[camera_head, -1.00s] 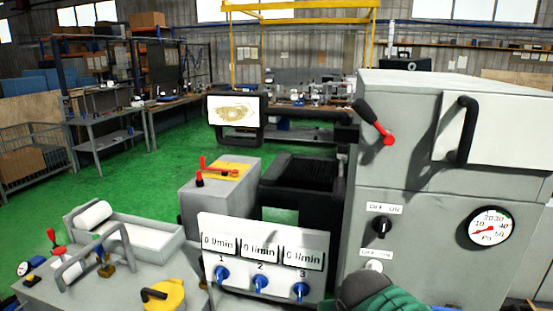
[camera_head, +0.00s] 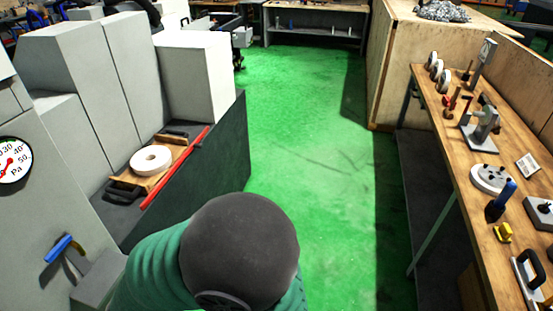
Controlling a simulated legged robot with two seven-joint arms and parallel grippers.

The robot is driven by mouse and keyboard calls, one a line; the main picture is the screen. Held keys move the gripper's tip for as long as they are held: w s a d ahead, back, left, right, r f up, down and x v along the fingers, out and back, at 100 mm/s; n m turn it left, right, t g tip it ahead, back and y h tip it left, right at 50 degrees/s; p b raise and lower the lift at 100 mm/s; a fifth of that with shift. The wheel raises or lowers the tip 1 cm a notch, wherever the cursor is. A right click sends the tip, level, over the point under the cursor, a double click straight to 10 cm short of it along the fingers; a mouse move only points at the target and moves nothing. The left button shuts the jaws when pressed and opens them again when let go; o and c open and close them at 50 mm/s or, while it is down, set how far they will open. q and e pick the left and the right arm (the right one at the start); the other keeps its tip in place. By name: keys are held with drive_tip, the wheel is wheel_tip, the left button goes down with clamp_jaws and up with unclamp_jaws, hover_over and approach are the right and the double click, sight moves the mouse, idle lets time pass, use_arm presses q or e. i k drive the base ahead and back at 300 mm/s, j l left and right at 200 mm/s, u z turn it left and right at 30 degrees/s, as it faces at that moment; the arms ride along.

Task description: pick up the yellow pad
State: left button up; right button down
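A small yellow block-like object (camera_head: 503,232) lies on the wooden workbench (camera_head: 470,212) at the right of the head view. It is the only small yellow thing I see there, and it looks like the yellow pad. It sits just in front of an upright blue-handled tool (camera_head: 501,200). A green and dark grey part of my own arm fills the bottom centre. Neither of my grippers shows in this view.
A round grey fixture (camera_head: 490,178), a dark-handled tool (camera_head: 530,275) and grinding wheels (camera_head: 436,66) are also on the bench. Left stands the grey machine (camera_head: 75,85) with a white wheel (camera_head: 151,160) on a wooden board. Green floor (camera_head: 300,140) lies clear between them.

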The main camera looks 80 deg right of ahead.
sight(503, 233)
drive_tip(key=z, duration=4.4)
drive_tip(key=u, duration=4.55)
drive_tip(key=z, duration=4.6)
